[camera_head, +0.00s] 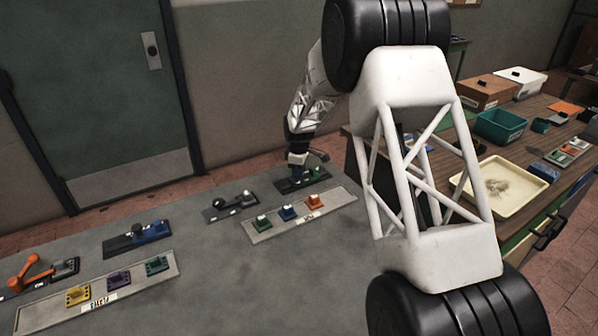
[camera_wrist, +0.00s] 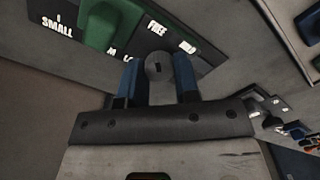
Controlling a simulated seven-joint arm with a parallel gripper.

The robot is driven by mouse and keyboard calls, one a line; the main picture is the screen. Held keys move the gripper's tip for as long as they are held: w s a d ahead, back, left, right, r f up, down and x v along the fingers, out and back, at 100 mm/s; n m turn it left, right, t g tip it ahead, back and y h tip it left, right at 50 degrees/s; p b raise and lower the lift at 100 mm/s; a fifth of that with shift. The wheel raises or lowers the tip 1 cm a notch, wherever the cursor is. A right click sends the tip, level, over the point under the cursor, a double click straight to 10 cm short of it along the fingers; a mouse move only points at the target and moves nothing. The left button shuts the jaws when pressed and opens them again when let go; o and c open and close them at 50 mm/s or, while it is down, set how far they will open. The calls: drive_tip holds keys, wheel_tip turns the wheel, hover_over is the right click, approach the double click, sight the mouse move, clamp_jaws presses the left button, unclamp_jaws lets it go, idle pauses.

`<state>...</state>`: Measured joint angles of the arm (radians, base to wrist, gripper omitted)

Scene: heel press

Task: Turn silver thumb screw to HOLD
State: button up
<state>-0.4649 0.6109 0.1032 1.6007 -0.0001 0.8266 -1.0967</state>
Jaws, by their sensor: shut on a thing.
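The silver thumb screw (camera_wrist: 158,67) is a grey round knob with a dark slot mark on its face. It stands on a dark plate (camera_wrist: 205,58) with white lettering; FREE reads clearly, and a word to its right, partly unclear, looks like HOLD. My gripper (camera_wrist: 158,82) has its two blue fingers on either side of the screw and is shut on it. In the head view my gripper (camera_head: 298,174) is down at the dark plate at the back of the grey table; the screw is too small to tell there.
A green block (camera_wrist: 98,24) sits on the same plate beside SMALL lettering. In the head view a grey strip (camera_head: 270,232) with green, blue and orange pieces lies just in front. A dark fixture (camera_head: 230,206) is to the left. A cream tray (camera_head: 505,205) is on the right bench.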

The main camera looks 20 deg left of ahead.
drive_tip(key=shift+m, duration=0.3)
drive_tip(key=m, duration=0.3)
drive_tip(key=shift+m, duration=0.4)
drive_tip(key=m, duration=0.4)
drive_tip(key=shift+m, duration=0.3)
drive_tip(key=m, duration=0.4)
drive_tip(key=shift+m, duration=2.5)
drive_tip(key=o, duration=0.9)
